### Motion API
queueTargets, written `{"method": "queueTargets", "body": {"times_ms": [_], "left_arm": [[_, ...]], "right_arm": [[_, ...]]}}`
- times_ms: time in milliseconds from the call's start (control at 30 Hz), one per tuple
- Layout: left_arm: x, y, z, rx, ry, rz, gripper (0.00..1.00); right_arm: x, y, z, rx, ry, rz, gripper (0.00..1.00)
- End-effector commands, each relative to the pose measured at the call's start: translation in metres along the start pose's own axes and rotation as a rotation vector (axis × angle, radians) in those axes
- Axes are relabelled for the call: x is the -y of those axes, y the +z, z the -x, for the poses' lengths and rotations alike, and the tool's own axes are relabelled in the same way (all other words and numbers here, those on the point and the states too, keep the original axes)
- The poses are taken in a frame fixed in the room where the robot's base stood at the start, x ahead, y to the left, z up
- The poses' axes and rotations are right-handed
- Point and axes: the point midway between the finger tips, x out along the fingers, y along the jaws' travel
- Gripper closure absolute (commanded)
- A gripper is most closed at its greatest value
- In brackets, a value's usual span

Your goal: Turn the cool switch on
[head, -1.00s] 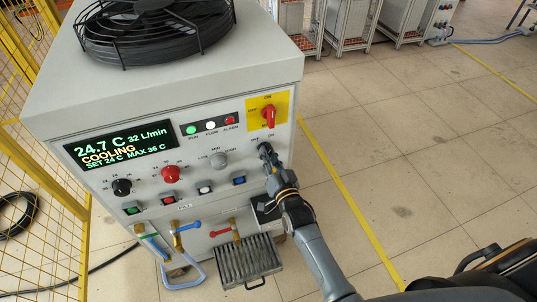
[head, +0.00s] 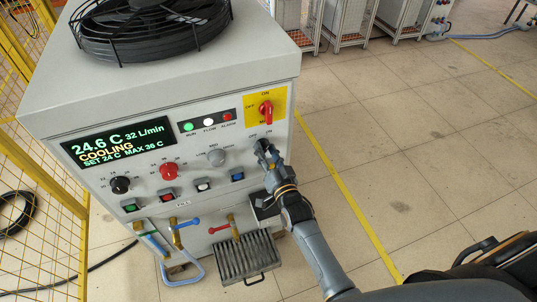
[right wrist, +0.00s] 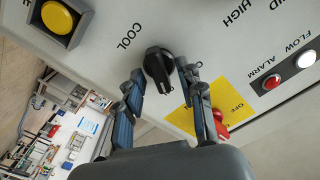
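The cool switch (right wrist: 158,65) is a black rotary knob on the grey front panel, with the word COOL printed beside it in the right wrist view. My right gripper (right wrist: 160,72) has one finger on each side of the knob, with narrow gaps seeming to show between pads and knob. It looks open around it; contact is hard to judge. In the head view my right gripper (head: 264,152) is at the panel below the OFF and ON labels and mostly hides the knob. My left gripper is not in view.
A red main switch (head: 265,110) on a yellow plate sits just above my right gripper. A display (head: 118,143) reads 24.6 C and COOLING. Below are a red knob (head: 168,170), a grey knob (head: 216,157) and several buttons. Open floor lies to the right.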

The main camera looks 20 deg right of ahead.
Motion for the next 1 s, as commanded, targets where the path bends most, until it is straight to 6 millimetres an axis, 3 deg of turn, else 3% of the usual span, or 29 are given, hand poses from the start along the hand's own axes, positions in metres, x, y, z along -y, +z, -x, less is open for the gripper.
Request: {"method": "queueTargets", "body": {"times_ms": [167, 600, 800, 1000], "left_arm": [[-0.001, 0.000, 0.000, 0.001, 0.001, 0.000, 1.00], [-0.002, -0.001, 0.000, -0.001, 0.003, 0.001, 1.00], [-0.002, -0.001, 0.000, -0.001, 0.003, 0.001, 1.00], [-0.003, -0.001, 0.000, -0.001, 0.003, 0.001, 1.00]], "right_arm": [[-0.001, 0.002, 0.018, 0.003, 0.001, 0.000, 0.62], [-0.001, 0.001, 0.104, 0.002, 0.001, 0.000, 0.62], [0.000, 0.000, 0.119, 0.001, 0.000, 0.000, 0.62], [0.000, 0.000, 0.120, 0.000, 0.000, 0.000, 0.62]]}}
